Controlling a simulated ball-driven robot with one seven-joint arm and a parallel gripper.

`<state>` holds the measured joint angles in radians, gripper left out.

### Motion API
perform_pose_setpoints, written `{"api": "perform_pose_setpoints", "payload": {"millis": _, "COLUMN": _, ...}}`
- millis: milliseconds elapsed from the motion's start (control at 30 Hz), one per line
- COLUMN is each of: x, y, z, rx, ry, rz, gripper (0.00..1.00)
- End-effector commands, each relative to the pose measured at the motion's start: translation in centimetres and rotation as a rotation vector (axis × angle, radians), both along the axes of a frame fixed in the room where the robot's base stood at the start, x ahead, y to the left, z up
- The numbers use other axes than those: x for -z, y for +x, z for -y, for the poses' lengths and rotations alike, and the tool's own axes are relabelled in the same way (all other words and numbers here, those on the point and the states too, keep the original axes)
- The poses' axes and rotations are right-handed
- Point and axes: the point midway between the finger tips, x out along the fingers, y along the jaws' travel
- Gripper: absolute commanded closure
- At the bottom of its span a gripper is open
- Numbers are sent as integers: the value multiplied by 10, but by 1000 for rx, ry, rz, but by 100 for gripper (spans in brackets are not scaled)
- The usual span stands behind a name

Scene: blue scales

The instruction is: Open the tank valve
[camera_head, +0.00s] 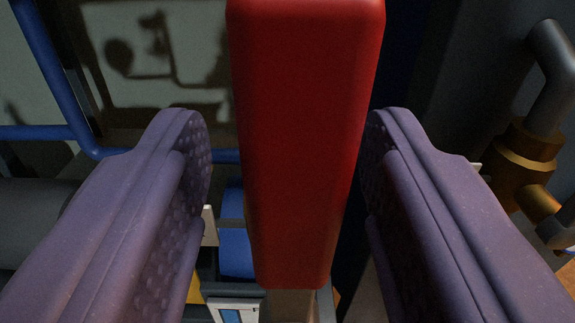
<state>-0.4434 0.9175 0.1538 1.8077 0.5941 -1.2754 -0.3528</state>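A red bar-shaped handle (305,140), which looks like the tank valve's lever, stands large in the middle of the head camera view. It runs from the top edge down to a blunt lower end, where a metal stem (290,305) shows below it. My gripper (288,135) has its two purple, dimpled fingers on either side of the handle. The fingers are apart, and a gap shows between the handle and each finger, narrower on the right. The valve body is hidden behind the handle.
Blue pipes (55,75) run along the left. A brass fitting (525,160) with a grey pipe (553,75) stands close to the right finger. Below the handle are a blue part (235,245) and a white label (235,310). A pale wall (200,20) lies behind.

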Motion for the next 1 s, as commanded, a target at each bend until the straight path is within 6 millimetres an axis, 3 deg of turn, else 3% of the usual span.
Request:
{"api": "perform_pose_setpoints", "payload": {"millis": 333, "x": -2, "y": -4, "z": 0, "rx": 1, "ry": 2, "rz": 4, "gripper": 49}}
{"api": "perform_pose_setpoints", "payload": {"millis": 700, "x": -3, "y": -67, "z": -3, "rx": -1, "ry": 2, "rz": 2, "gripper": 49}}
{"api": "perform_pose_setpoints", "payload": {"millis": 1000, "x": -1, "y": -78, "z": -2, "rx": 1, "ry": 1, "rz": 3, "gripper": 49}}
